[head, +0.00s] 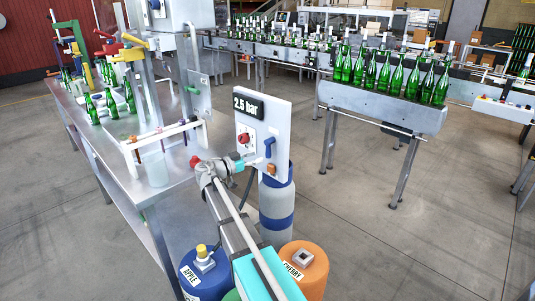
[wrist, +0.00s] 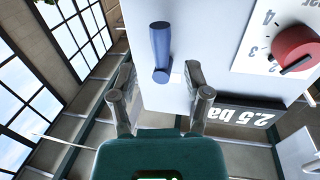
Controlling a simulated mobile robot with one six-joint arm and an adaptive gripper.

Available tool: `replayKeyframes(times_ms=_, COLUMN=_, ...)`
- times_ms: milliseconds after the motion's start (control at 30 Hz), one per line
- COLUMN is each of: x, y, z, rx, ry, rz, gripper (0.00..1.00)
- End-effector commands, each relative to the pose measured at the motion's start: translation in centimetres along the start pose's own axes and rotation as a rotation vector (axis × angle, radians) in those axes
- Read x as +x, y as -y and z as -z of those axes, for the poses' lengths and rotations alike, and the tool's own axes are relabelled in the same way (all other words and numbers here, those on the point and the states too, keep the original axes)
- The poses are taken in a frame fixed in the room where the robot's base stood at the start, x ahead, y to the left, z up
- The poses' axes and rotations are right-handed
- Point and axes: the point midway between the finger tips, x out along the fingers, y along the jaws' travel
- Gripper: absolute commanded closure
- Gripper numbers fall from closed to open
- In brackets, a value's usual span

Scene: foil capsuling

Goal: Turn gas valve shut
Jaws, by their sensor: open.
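The gas panel is a white upright board (head: 279,115) with a black "2.5 bar" display (head: 249,106). A blue lever (head: 269,148), which looks like the gas valve handle, sits on its lower right part. My gripper (head: 256,161) is at the lower part of the board, close to the lever. In the wrist view the blue lever (wrist: 161,48) stands between and beyond the two fingers of my open gripper (wrist: 160,78). A gap shows on both sides, and I see no clear contact. The display (wrist: 245,116) appears upside down there.
A red knob (head: 244,141) with a numbered dial is on the same board. A blue-grey cylinder (head: 277,205) stands behind it. Blue (head: 205,274) and orange (head: 303,268) labelled containers stand below my arm. A metal bench (head: 150,185) with green bottles is left; open floor is right.

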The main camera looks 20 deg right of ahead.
Motion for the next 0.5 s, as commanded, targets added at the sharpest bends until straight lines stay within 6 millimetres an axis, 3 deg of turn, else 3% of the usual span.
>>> replayKeyframes(times_ms=300, x=4.4, y=0.0, z=0.0, rx=0.000, ry=0.000, rz=-0.001, gripper=0.37)
replayKeyframes(times_ms=500, x=5.8, y=0.0, z=0.0, rx=0.000, ry=0.000, rz=0.000, gripper=0.37)
